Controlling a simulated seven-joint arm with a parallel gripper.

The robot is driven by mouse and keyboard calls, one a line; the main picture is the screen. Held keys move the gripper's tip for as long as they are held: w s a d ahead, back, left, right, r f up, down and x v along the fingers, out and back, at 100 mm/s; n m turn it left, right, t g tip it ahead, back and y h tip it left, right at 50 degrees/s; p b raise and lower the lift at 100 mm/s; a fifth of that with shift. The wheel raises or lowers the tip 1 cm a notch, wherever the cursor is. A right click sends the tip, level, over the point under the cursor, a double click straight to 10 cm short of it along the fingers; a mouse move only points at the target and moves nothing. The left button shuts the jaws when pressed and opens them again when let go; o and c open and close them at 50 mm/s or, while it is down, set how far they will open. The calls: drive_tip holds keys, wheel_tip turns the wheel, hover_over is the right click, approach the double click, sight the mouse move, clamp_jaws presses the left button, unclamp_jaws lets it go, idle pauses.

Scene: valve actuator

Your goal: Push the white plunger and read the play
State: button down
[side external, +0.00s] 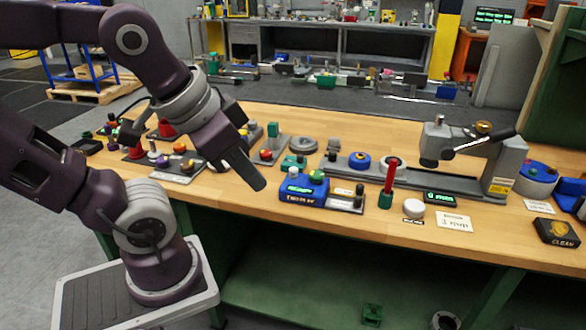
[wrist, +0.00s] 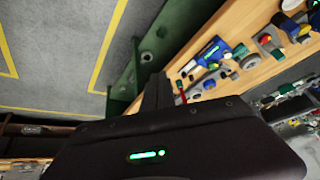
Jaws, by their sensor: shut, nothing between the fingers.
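My gripper (side external: 257,183) is shut and empty, pointing down to the right above the front of the bench, left of a blue box (side external: 303,190). In the wrist view its dark fingers (wrist: 158,90) extend up past the bench edge. A low white round piece (side external: 415,211) stands near the bench's front edge, well right of my gripper, with a small label before it. Beside it is a small lit green display (side external: 440,197), too small to read surely. The blue box also carries a small white knob and a green knob. I cannot tell which white piece is the plunger.
A red upright rod on a green base (side external: 386,190) stands left of the white round piece. Behind lies a grey rail with a lever press (side external: 470,145). Colored knobs crowd the bench's left. Bare wood (side external: 240,205) shows along the front edge.

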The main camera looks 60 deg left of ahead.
drive_tip(key=w+a+r+y, duration=0.1)
drive_tip(key=w+a+y, duration=0.4)
drive_tip(key=w+a, duration=0.65)
drive_tip(key=m+t+h, duration=0.3)
drive_tip(key=m, duration=0.2)
hover_over(291, 170)
wheel_tip(291, 170, down, 9)
drive_tip(key=shift+f, duration=4.4)
drive_tip(key=shift+f, duration=0.1)
